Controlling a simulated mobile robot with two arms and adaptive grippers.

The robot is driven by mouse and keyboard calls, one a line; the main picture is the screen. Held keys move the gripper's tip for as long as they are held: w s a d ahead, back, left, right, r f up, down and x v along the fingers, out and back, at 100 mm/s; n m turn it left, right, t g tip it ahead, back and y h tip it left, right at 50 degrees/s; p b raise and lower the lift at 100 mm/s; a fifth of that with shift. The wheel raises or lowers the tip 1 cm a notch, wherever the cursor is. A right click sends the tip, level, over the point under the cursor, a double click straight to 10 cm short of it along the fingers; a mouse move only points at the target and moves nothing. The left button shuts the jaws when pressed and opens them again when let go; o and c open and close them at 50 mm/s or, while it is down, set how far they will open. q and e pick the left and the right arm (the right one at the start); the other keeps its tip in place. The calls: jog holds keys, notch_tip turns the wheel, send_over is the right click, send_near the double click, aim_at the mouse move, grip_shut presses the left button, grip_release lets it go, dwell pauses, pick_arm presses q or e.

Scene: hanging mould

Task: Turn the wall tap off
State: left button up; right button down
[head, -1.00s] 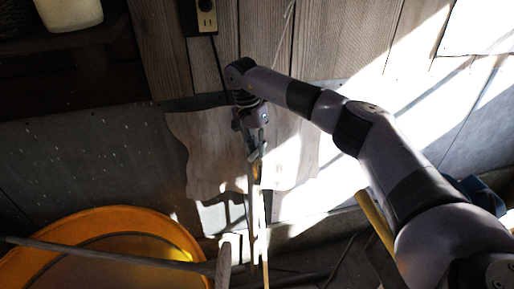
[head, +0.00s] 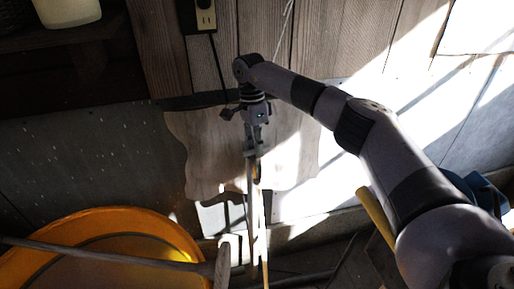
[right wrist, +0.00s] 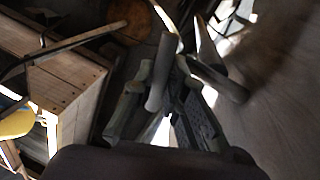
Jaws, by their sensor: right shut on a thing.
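My right gripper (head: 254,150) points down in front of a pale, wavy-edged wooden board (head: 205,150) on the wall. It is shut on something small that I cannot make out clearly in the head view. In the right wrist view my gripper's dark finger pads (right wrist: 190,115) are close together, with a grey rounded bar (right wrist: 160,72) beside them. I cannot tell whether this bar is part of the wall tap. The tap's body and spout are not clear in either view. My left gripper is not in view.
Long pale sticks (head: 265,235) stand just below the gripper. An orange tub (head: 125,220) is at lower left, with a pole (head: 110,254) across it. A black cable hangs from an outlet (head: 205,16). A blue object (head: 484,188) is at right.

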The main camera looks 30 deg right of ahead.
jog(key=shift+r+m+y, duration=0.15)
jog(key=shift+m+y, duration=0.15)
jog(key=shift+m, duration=0.9)
jog(key=shift+w, duration=0.1)
jog(key=c, duration=1.6)
grip_release()
jog(key=r, duration=0.4)
jog(key=w+r, duration=0.1)
jog(key=r, duration=0.2)
jog(key=w+r, duration=0.1)
jog(key=r, duration=0.3)
jog(key=shift+d+r, duration=0.3)
